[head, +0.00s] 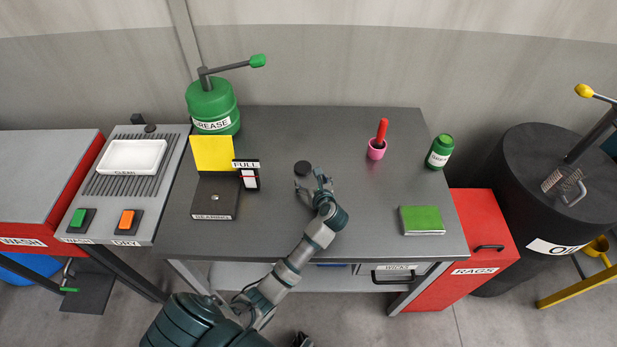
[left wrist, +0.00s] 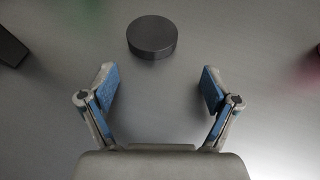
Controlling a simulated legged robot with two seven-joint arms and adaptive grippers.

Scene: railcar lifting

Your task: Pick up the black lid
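The black lid (head: 302,168) is a small dark round disc lying on the grey table, near its middle in the head view. In the left wrist view the black lid (left wrist: 152,36) lies flat beyond the fingertips, roughly centred between them. My left gripper (head: 314,182) is just on the near side of the lid. In the left wrist view my left gripper (left wrist: 160,88) is open, with its blue-padded fingers apart and nothing between them. My right gripper cannot be made out; only a small dark part shows at the bottom edge of the head view.
A bearing stand (head: 214,197) and FULL gauge (head: 247,176) stand left of the lid, before a green grease pot (head: 212,104). A pink cup (head: 376,150), green jar (head: 439,152) and green pad (head: 421,220) are to the right. Bare table (head: 270,135) surrounds the lid.

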